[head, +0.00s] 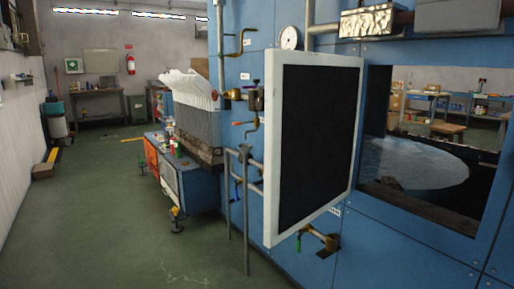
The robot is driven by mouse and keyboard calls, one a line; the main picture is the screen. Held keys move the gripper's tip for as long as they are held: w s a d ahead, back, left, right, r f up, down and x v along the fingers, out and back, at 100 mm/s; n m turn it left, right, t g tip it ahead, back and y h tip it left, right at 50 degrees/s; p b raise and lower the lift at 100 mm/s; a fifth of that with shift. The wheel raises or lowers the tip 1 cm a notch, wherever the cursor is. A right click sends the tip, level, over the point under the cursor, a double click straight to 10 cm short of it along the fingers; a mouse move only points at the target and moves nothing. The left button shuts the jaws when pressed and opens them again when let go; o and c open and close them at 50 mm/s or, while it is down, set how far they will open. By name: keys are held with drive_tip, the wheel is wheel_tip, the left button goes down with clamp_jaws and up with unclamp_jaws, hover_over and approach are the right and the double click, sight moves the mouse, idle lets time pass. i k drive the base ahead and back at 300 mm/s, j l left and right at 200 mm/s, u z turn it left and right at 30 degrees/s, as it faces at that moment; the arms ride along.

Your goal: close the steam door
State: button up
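The steam door (315,140) appears to be the dark panel in a white frame on the front of the blue machine (410,229). It stands open, swung outward. Its right edge is near the left side of a rectangular opening (434,140), and its taller left edge sticks out towards me. The opening is uncovered, and a pale round surface (415,163) and a room with shelves show through it. My gripper is not in view.
Pipes with a brass valve (253,98) and a gauge (289,38) are left of and above the door. Grey upright pipes (244,215) stand at left.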

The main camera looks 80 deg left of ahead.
sight(313, 100)
drive_tip(key=k+j+u, duration=0.15)
drive_tip(key=j+u, duration=0.15)
drive_tip(key=j, duration=0.3)
drive_tip(key=k+j+u, duration=0.1)
drive_tip(key=j+u, duration=0.2)
drive_tip(key=j, duration=0.35)
drive_tip(key=j+u, duration=0.3)
drive_tip(key=j, duration=1.9)
drive_tip(key=k+u, duration=0.05)
drive_tip(key=k, duration=0.05)
